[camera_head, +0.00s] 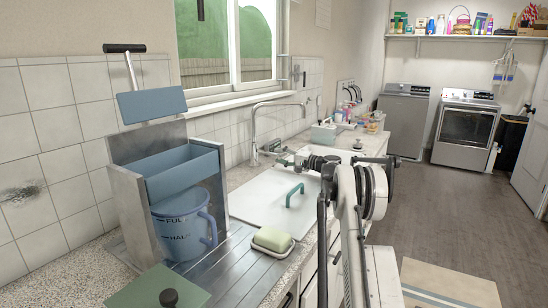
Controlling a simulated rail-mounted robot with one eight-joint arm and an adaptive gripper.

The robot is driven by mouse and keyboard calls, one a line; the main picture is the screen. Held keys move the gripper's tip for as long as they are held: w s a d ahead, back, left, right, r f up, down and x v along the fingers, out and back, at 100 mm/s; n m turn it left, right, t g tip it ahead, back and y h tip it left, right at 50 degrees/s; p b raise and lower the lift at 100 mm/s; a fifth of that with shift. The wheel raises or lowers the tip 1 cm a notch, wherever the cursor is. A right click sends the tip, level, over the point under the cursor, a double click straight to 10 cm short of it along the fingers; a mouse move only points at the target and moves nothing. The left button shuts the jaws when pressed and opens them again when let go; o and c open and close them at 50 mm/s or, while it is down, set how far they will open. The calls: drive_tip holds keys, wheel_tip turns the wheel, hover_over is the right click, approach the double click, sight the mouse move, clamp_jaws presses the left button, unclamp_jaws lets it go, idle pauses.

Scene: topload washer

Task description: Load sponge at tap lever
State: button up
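A pale yellow-green sponge-like block (271,239) lies on a low holder at the front edge of the ribbed drainboard. The chrome tap (254,132) stands behind the white sink cover, its spout arching right. A small lever-like part (273,146) shows beside its base. My gripper (286,160) is small and dark in this view, close to the right of the tap's base and above the counter. It is well beyond the sponge and apart from it. Its fingers are too small to tell if they are open, or whether they touch the tap.
A metal stand (126,200) with a blue trough (183,172), blue panel and black-handled bar rises at left. A blue measuring jug (184,226) stands under the trough. A green handle (291,195) rises from the sink cover (262,200). Bottles (340,113) crowd the far counter.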

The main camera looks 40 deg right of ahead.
sight(274, 154)
drive_tip(key=shift+x, duration=1.65)
clamp_jaws()
